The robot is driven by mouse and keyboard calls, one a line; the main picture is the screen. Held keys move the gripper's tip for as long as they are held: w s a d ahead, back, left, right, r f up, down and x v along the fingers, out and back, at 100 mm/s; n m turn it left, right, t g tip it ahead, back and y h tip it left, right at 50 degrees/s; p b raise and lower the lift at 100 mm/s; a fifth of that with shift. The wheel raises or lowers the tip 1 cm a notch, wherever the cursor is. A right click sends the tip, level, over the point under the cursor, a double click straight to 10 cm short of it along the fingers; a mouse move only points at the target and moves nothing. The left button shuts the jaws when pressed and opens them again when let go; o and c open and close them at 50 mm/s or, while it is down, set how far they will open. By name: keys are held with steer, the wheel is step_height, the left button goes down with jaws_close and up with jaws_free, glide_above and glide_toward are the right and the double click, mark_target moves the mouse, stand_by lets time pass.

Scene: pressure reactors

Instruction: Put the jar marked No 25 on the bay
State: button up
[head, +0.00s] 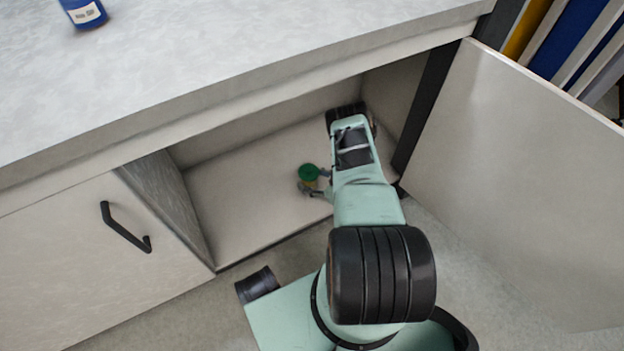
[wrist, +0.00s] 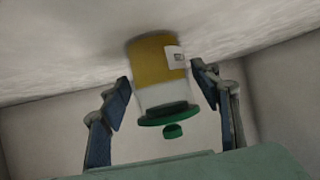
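A jar with a green lid (head: 308,172) stands on the floor of the open cabinet. In the wrist view the jar (wrist: 158,65) appears upside down, with a yellow band, a white part and a small label too small to read, so I cannot tell its number. My gripper (head: 314,184) is low inside the cabinet at the jar. In the wrist view my gripper (wrist: 161,77) has one finger on each side of the jar, with narrow gaps showing, so it looks open around it. I cannot make out a bay.
The cabinet floor (head: 235,205) is otherwise bare, with a side wall (head: 165,195) left. The open door (head: 520,180) stands at right. The worktop (head: 220,60) overhangs the cabinet; a blue container (head: 85,14) stands on it. A closed door with a black handle (head: 125,228) is at left.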

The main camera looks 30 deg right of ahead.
steer(key=shift+o, duration=0.5)
steer(key=shift+r, duration=0.2)
steer(key=p+v, duration=0.5)
steer(key=v, duration=0.7)
steer(key=shift+w+d, duration=0.1)
